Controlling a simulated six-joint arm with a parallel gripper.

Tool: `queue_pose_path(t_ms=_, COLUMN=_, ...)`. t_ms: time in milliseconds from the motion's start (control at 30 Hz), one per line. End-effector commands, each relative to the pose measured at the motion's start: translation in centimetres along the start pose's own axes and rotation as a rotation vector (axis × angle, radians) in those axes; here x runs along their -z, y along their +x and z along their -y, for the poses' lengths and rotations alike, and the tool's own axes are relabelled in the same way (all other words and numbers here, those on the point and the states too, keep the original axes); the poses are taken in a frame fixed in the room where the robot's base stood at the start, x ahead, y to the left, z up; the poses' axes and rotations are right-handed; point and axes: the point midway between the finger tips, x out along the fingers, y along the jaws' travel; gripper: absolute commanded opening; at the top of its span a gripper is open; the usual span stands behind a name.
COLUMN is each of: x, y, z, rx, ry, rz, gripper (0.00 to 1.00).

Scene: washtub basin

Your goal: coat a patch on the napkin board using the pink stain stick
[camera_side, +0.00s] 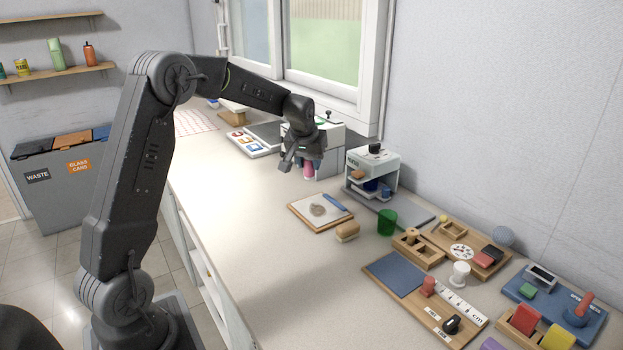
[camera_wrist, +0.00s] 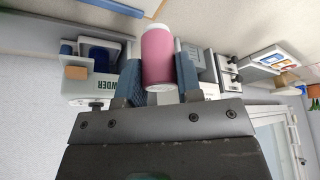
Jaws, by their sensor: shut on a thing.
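My gripper (camera_side: 299,160) is shut on the pink stain stick (camera_side: 309,171) and holds it above the counter. In the wrist view the stick (camera_wrist: 159,62) sits between the two blue fingers of the gripper (camera_wrist: 158,75), with a white end showing. The napkin board (camera_side: 299,213) lies flat on the counter in the side view, below and in front of the gripper. A white napkin with a brownish patch (camera_side: 318,210) and a blue strip-like item lie on it. The stick is apart from the board.
A tan block (camera_side: 347,232) and a green cup (camera_side: 387,222) stand right of the board. Wooden trays (camera_side: 419,249) and a blue-padded board (camera_side: 396,272) fill the right side. The counter left of the board is clear.

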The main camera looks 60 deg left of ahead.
Motion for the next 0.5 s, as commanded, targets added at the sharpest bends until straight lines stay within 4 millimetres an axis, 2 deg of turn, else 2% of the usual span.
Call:
queue_pose_path(t_ms=233, x=-0.3, y=0.7, z=0.0, rx=0.000, ry=0.000, rz=0.000, gripper=0.09)
queue_pose_path(t_ms=500, x=-1.1, y=2.7, z=0.0, rx=0.001, ry=0.001, rz=0.002, gripper=0.09)
